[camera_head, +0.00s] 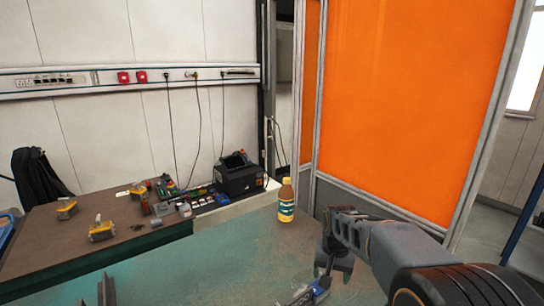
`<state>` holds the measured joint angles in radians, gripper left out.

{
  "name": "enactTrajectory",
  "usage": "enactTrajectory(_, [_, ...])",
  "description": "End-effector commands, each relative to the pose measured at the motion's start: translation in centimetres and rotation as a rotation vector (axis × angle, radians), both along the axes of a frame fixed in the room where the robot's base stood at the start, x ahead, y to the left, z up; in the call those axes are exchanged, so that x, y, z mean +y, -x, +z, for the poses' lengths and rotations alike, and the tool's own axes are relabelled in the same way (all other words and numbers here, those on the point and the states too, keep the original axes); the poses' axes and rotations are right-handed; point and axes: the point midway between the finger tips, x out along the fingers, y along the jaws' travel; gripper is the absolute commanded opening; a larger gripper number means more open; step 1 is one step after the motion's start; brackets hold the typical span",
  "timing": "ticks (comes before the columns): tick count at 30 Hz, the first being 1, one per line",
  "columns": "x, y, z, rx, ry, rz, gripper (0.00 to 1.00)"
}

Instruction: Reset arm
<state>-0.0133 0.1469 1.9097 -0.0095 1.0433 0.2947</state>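My arm reaches in from the lower right corner over the green worktable (150,280). My gripper (334,267) hangs at its end, pointing down, near the table's right part. Its two fingers look apart, with nothing visible held between them. A blue and grey tool (316,291) lies on the table just below and in front of the gripper. I cannot tell whether the gripper touches it.
A bottle with a yellow cap (286,201) stands upright left of the gripper. A brown bench (75,244) holds yellow-grey parts, small items and a black machine (238,176). Grey metal pieces (106,290) stand at the front left. An orange screen (400,100) rises behind.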

Motion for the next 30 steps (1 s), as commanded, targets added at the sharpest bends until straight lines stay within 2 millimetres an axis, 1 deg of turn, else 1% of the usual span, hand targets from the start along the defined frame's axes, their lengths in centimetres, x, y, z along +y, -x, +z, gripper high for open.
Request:
enactTrajectory(1, [0.0,2.4,0.5,-0.023,0.001,0.066,0.7])
enactTrajectory(2, [0.0,3.7,0.6,-0.035,0.002,0.106,0.7])
enactTrajectory(3, [0.0,5.5,0.8,-0.052,0.005,0.153,0.7])
enactTrajectory(6, [0.1,9.5,0.9,-0.099,0.013,0.244,0.7])
enactTrajectory(9, [0.1,12.6,1.0,-0.141,0.021,0.286,0.7])
enactTrajectory(12, [0.1,14.7,1.1,-0.177,0.025,0.289,0.7])
enactTrajectory(15, [0.1,15.9,1.6,-0.209,0.029,0.287,0.7])
enactTrajectory(17, [0.1,16.1,2.0,-0.232,0.031,0.286,0.7])
enactTrajectory(21, [-0.1,16.2,3.0,-0.268,0.036,0.286,0.7])
enactTrajectory(30, [-0.1,16.1,3.1,-0.272,0.037,0.285,0.7])
